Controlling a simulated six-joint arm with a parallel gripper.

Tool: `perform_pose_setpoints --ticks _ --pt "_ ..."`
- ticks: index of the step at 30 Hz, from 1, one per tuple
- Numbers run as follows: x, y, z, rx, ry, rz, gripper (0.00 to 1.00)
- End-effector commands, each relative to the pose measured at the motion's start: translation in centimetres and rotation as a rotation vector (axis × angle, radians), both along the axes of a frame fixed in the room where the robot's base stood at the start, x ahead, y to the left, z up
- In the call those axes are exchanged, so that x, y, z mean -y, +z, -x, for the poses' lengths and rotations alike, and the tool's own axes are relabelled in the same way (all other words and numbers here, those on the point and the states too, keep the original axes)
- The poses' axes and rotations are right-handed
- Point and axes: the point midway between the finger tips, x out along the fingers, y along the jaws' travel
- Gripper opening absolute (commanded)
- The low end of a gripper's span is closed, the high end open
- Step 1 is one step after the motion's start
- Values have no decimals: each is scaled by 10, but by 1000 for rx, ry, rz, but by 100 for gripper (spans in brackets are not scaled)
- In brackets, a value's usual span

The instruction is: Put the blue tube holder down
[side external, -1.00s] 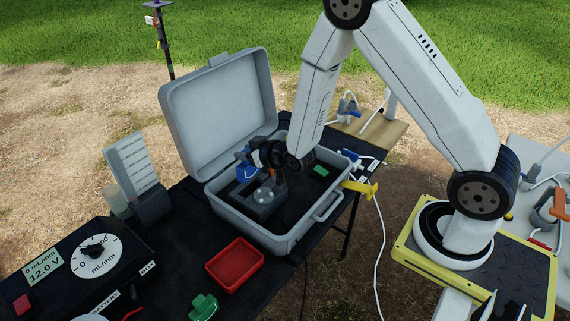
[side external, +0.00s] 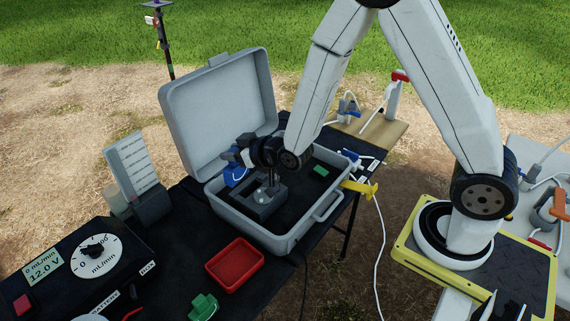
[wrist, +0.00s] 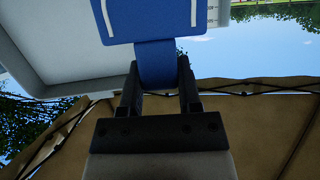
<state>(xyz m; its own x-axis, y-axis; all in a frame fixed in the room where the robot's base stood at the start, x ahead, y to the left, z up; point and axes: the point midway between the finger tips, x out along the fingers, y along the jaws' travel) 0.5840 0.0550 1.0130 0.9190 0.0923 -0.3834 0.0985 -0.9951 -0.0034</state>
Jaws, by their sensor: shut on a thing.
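The blue tube holder (wrist: 156,22) fills the top of the wrist view, with white marks on its face. My gripper (wrist: 158,84) is shut on its narrower blue lower part. In the side external view the blue holder (side external: 234,176) shows at the left inside of the open grey case (side external: 262,239), partly hidden by my wrist. My gripper (side external: 240,160) is over the left part of the case, near the lid hinge side. I cannot tell whether the holder touches the case.
The raised case lid (side external: 218,110) stands close behind my gripper. A grey block with a clear round part (side external: 258,202) sits in the case beside it. A green piece (side external: 321,170) lies at the case's right. A red tray (side external: 235,265) stands in front.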

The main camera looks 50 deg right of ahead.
Motion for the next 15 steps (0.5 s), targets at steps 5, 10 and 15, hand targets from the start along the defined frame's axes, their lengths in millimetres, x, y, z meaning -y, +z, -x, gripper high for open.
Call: perform_pose_setpoints --ticks 5,10,15 --pt "-46 0 22 1 83 0 0" --pt "-78 0 43 1 147 1 0" --pt "-100 1 60 1 194 2 0"
